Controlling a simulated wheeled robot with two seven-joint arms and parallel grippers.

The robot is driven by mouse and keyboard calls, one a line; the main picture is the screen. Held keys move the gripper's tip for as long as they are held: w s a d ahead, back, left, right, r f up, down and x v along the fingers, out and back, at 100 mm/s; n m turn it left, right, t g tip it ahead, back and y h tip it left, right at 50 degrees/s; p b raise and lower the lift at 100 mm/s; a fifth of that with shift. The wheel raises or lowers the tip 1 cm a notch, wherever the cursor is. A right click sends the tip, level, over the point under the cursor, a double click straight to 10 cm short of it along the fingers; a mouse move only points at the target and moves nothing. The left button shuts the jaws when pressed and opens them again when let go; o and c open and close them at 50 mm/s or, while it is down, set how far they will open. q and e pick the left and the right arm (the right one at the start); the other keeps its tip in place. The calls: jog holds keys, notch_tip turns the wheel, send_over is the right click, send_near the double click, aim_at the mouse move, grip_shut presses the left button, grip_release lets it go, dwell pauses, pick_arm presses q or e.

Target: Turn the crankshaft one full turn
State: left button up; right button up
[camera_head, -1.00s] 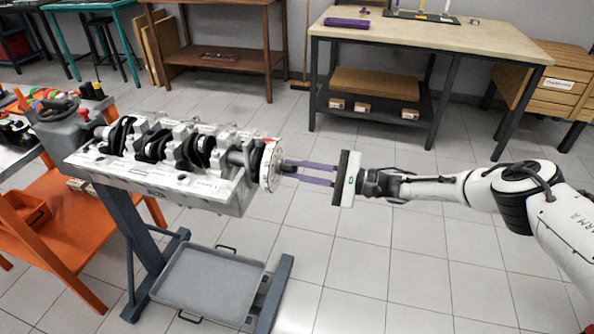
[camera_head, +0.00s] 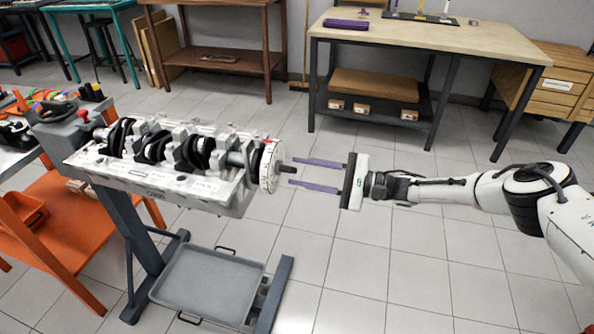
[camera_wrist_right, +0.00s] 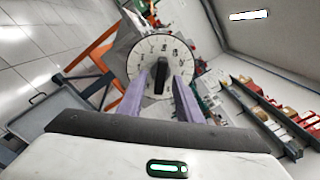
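The crankshaft (camera_head: 197,152) lies in the grey engine block (camera_head: 165,185), with dark throws between light bearing caps. A pale marked disc (camera_head: 270,166) sits on its right end. A short dark snout (camera_head: 286,168) sticks out of the disc. The disc also shows in the right wrist view (camera_wrist_right: 139,61), with the dark snout (camera_wrist_right: 160,76) in front of it. My right gripper (camera_head: 293,171) is open, its two purple fingers apart, with their tips near the snout's end. In the wrist view the fingers (camera_wrist_right: 159,80) flank the snout with gaps. My left gripper is out of view.
The block sits on a stand with a grey drip tray (camera_head: 208,284) below. An orange cart (camera_head: 60,240) stands at the left. A wood-topped workbench (camera_head: 440,35) stands behind. The floor around my right arm is clear.

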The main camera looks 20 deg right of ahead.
jog(key=v, duration=0.8)
jog(key=shift+d, duration=0.15)
jog(key=shift+s, duration=0.15)
jog(key=s+a+f+n+h, duration=0.1)
jog(key=s+a+f+n, duration=0.2)
jog(key=s+a+f, duration=0.5)
jog(key=s+a+f+n+h, duration=0.1)
jog(key=s+a+n, duration=0.25)
jog(key=a, duration=0.85)
jog(key=s+a+f+n, duration=0.4)
jog(key=s+a+f, duration=0.15)
jog(key=a, duration=0.45)
jog(key=s+d+f+n+h, duration=0.3)
jog(key=s+d+f+h, duration=0.1)
jog(key=d, duration=0.5)
jog(key=s+d+f+n+g+h, duration=0.1)
jog(key=s+d+f+n+h, duration=0.2)
jog(key=s+d+f+h, duration=0.2)
jog(key=s+d+h, duration=0.1)
jog(key=s+d, duration=0.2)
jog(key=d, duration=0.1)
jog(key=shift+s+d+n+h, duration=0.25)
jog(key=shift+d+n+h, duration=0.05)
jog(key=shift+n, duration=0.05)
